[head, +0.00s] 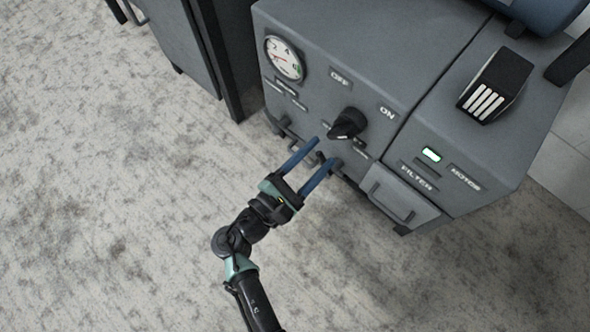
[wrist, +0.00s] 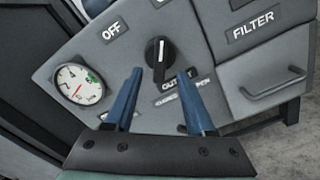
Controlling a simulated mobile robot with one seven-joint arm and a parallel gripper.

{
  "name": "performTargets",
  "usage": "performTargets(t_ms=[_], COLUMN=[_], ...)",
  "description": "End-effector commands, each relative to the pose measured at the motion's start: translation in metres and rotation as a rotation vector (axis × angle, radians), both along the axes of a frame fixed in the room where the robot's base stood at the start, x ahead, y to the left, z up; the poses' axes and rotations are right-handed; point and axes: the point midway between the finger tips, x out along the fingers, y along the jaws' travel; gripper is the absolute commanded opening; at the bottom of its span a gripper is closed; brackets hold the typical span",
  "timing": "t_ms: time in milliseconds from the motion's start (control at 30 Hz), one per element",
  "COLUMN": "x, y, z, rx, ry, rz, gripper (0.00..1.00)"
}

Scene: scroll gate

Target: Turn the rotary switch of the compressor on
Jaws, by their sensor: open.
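The compressor (head: 385,45) is a grey cabinet with a pressure gauge, labels and a black rotary switch (head: 347,123) on its front. The switch sits between the OFF label (head: 340,78) and the ON label (head: 387,113). In the wrist view the switch (wrist: 160,58) has a white pointer line on its black knob, and the OFF label (wrist: 114,31) is to its upper left. My gripper (head: 320,156) is open, with two blue fingers pointing at the panel just below the switch. In the wrist view the fingertips (wrist: 160,75) lie on either side of the knob's lower part; contact cannot be told.
A gauge (head: 284,58) is left of the switch. A dark cabinet (head: 185,45) stands to the left. The grey floor (head: 110,200) is clear.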

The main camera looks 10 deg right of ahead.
Motion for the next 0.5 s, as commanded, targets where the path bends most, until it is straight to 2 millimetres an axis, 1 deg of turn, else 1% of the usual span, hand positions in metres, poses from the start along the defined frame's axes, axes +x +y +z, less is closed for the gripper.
performTargets(t_ms=[33,200,333,500], x=[-0.007,-0.028,-0.039,-0.046], y=[0.011,0.038,0.051,0.059], z=[0.003,0.003,0.001,0.0], rx=[-0.001,-0.001,0.001,0.0], ry=[0.005,0.003,0.002,0.002], rz=[0.005,0.005,0.003,0.0], gripper=[0.55,0.55,0.55,0.55])
